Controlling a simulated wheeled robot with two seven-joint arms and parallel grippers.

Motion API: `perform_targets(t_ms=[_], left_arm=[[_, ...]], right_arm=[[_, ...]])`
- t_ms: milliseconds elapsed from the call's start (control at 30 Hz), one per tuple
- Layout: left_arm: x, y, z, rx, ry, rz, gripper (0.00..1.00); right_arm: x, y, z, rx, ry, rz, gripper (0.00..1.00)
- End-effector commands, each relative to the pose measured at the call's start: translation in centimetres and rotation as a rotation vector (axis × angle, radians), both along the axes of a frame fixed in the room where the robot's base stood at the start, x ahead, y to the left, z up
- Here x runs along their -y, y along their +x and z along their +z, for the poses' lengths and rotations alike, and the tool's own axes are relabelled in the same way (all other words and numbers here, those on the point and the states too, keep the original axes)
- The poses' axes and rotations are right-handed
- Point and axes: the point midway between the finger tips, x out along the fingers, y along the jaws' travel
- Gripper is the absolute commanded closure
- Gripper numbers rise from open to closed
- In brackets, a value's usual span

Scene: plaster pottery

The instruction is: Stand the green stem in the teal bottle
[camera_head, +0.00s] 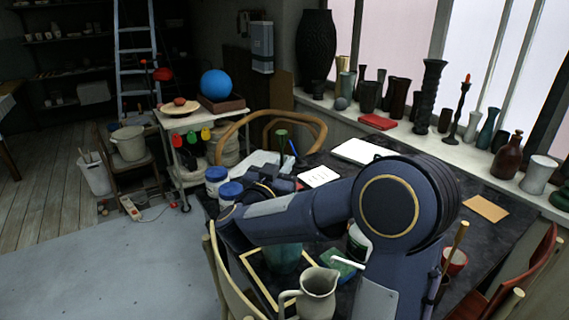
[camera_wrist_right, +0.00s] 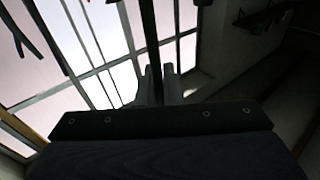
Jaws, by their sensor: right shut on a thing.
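My right gripper (camera_head: 268,184) reaches across the table from the right, its fingers largely hidden by the arm in the head view. In the right wrist view, the right gripper (camera_wrist_right: 159,85) is shut on a dark upright rod (camera_wrist_right: 151,38), which looks like this stem. A teal vessel (camera_head: 285,258), likely the teal bottle, stands on the table below my right forearm. Its upper part is hidden by the arm. The stem is apart from this vessel. My left gripper is out of view.
Two blue-lidded jars (camera_head: 216,178) stand at the table's left edge. A pale jug (camera_head: 316,292) stands at the front, near a green sponge-like block (camera_head: 338,264). Papers (camera_head: 318,177) lie behind the arm. Vases line the windowsill (camera_head: 440,150).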

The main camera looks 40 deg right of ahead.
Motion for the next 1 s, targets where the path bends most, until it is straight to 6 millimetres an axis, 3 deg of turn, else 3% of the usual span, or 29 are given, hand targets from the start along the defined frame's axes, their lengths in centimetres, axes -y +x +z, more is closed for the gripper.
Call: perform_targets(t_ms=[1000], left_arm=[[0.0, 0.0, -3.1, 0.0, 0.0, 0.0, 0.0]], right_arm=[[0.0, 0.0, -4.3, -0.001, 0.0, 0.0, 1.0]])
